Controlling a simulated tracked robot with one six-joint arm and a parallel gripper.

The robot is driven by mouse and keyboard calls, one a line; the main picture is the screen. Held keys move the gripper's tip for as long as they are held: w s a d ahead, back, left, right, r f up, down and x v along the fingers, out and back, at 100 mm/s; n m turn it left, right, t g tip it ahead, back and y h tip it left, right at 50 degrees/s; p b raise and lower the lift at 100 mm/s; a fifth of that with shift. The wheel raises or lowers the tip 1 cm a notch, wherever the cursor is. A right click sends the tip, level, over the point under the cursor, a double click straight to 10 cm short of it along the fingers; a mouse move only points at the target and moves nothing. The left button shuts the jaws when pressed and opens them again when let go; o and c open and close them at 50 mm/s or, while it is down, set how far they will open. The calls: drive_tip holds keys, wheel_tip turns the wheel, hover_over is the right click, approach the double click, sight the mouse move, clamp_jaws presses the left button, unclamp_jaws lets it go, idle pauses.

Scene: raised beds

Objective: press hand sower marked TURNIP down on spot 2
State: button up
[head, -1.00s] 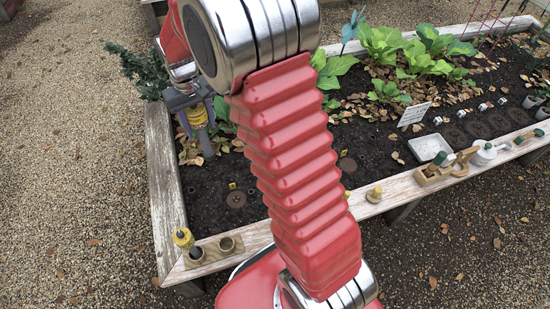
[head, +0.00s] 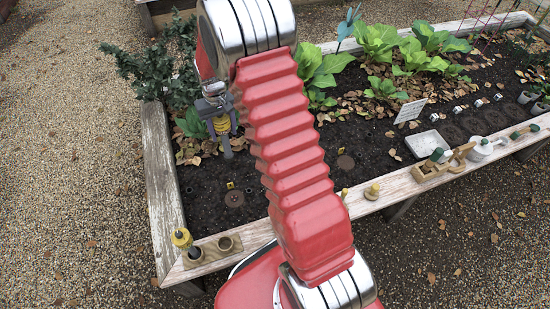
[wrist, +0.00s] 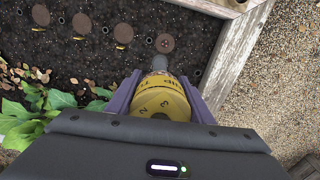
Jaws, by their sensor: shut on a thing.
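My gripper (head: 216,108) is shut on a yellow hand sower (head: 222,126) with a grey tube, held tip down above the left end of the bed. In the wrist view the sower (wrist: 160,100) sits between my purple fingers (wrist: 160,98); digits and part of a word show on it, but I cannot read the whole mark. Its grey tip appears just short of a brown round spot (wrist: 165,43). Three more spots, including one beside it (wrist: 123,32), run to the left with small yellow tags, numbers unreadable. In the head view one spot (head: 235,199) lies below the sower.
A second yellow sower (head: 182,238) stands in a wooden holder (head: 207,252) with an empty hole on the bed's near corner. Leafy plants (head: 385,50) grow behind. A white tray (head: 428,144), wooden tools and a white can (head: 484,148) lie along the right side.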

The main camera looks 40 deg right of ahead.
drive_tip(key=s+d+f+m, duration=0.1)
drive_tip(key=s+d+f, duration=0.1)
drive_tip(key=d+f, duration=0.6)
drive_tip(key=s+d+f+m, duration=0.2)
drive_tip(key=d+f, duration=0.7)
drive_tip(key=f, duration=0.6)
drive_tip(key=shift+s+f+m, duration=0.15)
drive_tip(key=shift+s+m, duration=0.15)
drive_tip(key=shift+s, duration=0.5)
drive_tip(key=shift+f, duration=0.1)
drive_tip(key=shift+f, duration=3.4)
